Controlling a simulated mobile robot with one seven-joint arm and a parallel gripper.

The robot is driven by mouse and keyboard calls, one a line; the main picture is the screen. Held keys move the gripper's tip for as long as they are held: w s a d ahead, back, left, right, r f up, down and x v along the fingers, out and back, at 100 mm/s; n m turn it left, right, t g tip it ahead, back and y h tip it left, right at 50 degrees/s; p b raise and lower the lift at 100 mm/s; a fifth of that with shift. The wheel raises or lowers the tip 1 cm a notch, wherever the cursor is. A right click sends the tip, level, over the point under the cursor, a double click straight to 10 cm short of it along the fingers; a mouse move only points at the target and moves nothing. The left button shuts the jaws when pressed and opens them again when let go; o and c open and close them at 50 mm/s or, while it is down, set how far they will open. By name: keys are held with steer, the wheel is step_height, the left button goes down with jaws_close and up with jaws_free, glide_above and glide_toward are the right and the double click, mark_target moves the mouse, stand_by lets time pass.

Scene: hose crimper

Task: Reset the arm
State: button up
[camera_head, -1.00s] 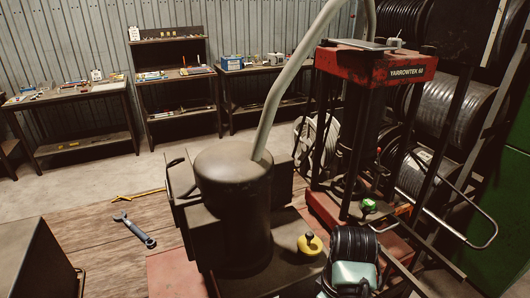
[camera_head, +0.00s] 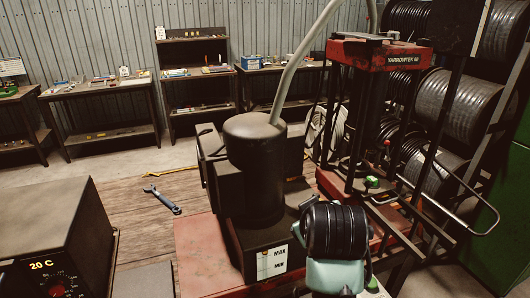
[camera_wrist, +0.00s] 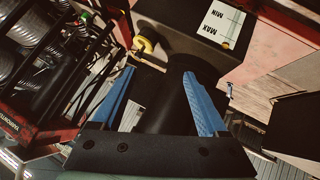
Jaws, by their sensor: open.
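My arm's teal and black ribbed part (camera_head: 336,240) rises at the bottom centre of the head view, in front of the machine. My gripper (camera_wrist: 158,71) shows in the wrist view with its two blue fingers spread apart and nothing between them. Beyond the fingers is a dark cylinder of the machine, and I cannot tell how far off it is. The gripper's fingers are hidden in the head view.
A dark tank (camera_head: 252,170) with a grey hose stands on the red-based machine, beside a red YARROWTEK press (camera_head: 378,54). A MAX/MIN label (camera_head: 272,262) and yellow cap (camera_wrist: 146,45) are near. A box reading 20 C (camera_head: 50,245) and a wrench (camera_head: 161,199) lie left.

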steer(key=s+a+r+m+t+b, duration=0.15)
steer(key=r+t, duration=0.25)
steer(key=r, duration=0.4)
steer(key=s+a+r+t, duration=0.2)
steer(key=a+r+t, duration=0.1)
steer(key=r, duration=0.6)
steer(key=s+a+r+m+t, duration=0.1)
steer(key=s+a+r+t, duration=0.2)
steer(key=r, duration=0.5)
steer(key=s+a+r+m+t, duration=0.1)
steer(key=s+r+m+t, duration=0.2)
steer(key=s+r+t, duration=0.4)
steer(key=s+r+b, duration=0.1)
steer(key=s+r, duration=0.4)
steer(key=s, duration=0.1)
steer(key=shift+a+r+y, duration=0.2)
steer(key=shift+a+y, duration=0.15)
steer(key=shift+y, duration=0.05)
steer(key=shift+s, duration=0.15)
